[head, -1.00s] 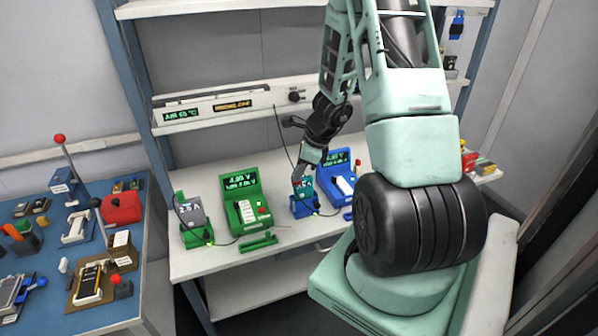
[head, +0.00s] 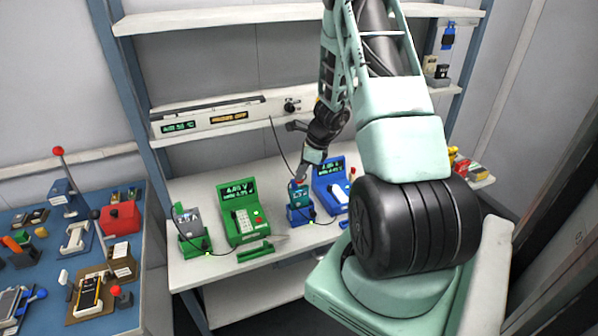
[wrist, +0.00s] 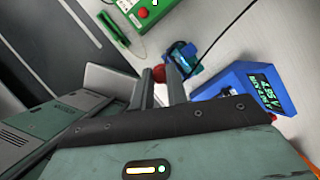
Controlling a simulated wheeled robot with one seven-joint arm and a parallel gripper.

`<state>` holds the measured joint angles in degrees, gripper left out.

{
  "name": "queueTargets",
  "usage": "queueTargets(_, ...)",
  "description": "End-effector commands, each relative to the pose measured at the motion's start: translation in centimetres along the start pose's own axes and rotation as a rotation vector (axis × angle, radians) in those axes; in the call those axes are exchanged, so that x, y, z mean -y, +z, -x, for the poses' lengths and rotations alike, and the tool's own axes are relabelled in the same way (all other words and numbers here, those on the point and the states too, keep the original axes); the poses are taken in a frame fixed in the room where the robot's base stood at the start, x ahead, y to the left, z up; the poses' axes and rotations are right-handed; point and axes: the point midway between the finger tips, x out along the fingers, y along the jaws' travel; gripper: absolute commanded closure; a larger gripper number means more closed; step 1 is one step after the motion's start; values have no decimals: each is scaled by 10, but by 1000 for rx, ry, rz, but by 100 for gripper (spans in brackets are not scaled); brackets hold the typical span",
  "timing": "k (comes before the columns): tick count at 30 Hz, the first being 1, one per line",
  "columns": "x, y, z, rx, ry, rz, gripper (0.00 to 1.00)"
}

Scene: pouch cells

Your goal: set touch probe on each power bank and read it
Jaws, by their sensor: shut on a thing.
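My gripper (wrist: 165,92) is shut on a small red-ended piece (wrist: 159,73), seemingly the touch probe; the fingers hide most of it. In the head view my gripper (head: 299,178) is right above the blue cradle (head: 300,214), which holds a dark power bank (head: 299,196). I cannot tell whether the held piece touches it. The blue meter (head: 331,184) stands to the right; its lit display reads about 4.85 V in the wrist view. A grey power bank (head: 188,222) leans in the green cradle (head: 194,243) at the left, beside the green meter (head: 241,213), whose display is lit.
A thin black cable (head: 279,145) hangs from the shelf panel (head: 215,118) towards my gripper. A green bar (head: 255,251) lies at the bench's front. The blue side table (head: 45,252) at the left is crowded. Red and yellow boxes (head: 459,162) stand right.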

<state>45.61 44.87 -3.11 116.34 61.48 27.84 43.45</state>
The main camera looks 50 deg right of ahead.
Motion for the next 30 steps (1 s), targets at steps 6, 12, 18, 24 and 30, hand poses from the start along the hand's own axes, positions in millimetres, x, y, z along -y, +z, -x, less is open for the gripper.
queueTargets(6,19,-4,0,0,-1,0,100)
queueTargets(12,45,-11,-3,-1,-1,1,100)
queueTargets(18,64,-15,-5,0,-2,0,100)
queueTargets(24,65,-16,-5,0,-1,0,100)
queueTargets(30,65,-16,-8,-3,5,-1,100)
